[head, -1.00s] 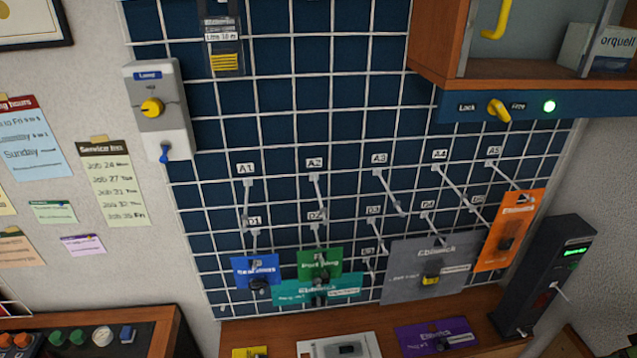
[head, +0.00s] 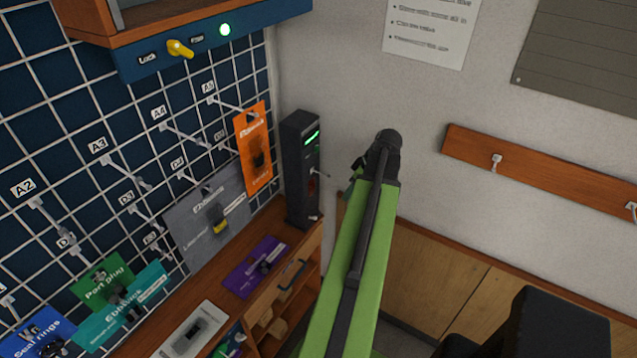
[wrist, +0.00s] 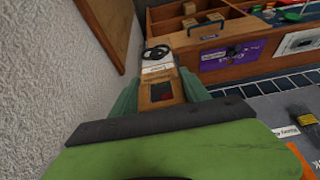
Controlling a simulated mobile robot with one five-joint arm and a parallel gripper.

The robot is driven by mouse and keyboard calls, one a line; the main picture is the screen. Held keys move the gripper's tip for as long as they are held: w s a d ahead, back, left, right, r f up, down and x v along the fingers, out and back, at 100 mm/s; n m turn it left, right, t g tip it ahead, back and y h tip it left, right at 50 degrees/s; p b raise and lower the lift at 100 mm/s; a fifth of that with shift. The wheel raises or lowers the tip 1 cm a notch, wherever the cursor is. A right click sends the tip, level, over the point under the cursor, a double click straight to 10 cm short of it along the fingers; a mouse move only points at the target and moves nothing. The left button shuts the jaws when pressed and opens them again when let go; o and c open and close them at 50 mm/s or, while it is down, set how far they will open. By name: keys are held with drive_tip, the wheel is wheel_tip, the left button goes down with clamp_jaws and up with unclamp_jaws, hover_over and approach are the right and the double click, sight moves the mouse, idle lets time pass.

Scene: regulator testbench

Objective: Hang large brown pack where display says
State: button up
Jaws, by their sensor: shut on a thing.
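In the wrist view, a narrow brown pack (wrist: 172,94) with a dark and red patch, a white label and a black loop at its far end sits between the teal fingers of my gripper (wrist: 162,88). My gripper is shut on it. In the head view, my gripper (head: 378,150) is at the end of the green arm, right of the display, and the pack is hidden there. The dark display post (head: 300,172) has a lit green screen; its text is too small to read. The grid board (head: 75,130) carries labelled hooks, with A2, A3, A4 and A5 readable.
Orange (head: 254,150), grey (head: 205,220), green (head: 103,282), teal (head: 125,308) and blue (head: 38,335) packs hang on the board. A purple pack (head: 254,268) lies on the bench. A cabinet (head: 160,18) overhangs the board. A wooden hook rail (head: 550,172) is at right.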

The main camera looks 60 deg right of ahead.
sight(325, 175)
drive_tip(key=w, duration=0.7)
drive_tip(key=w+f+b, duration=0.1)
drive_tip(key=w, duration=0.3)
drive_tip(key=shift+w, duration=0.35)
drive_tip(key=shift+f+b, duration=0.35)
drive_tip(key=o, duration=1.5)
drive_tip(key=shift+r, duration=0.1)
drive_tip(key=shift+c, duration=0.2)
drive_tip(key=shift+r, duration=0.1)
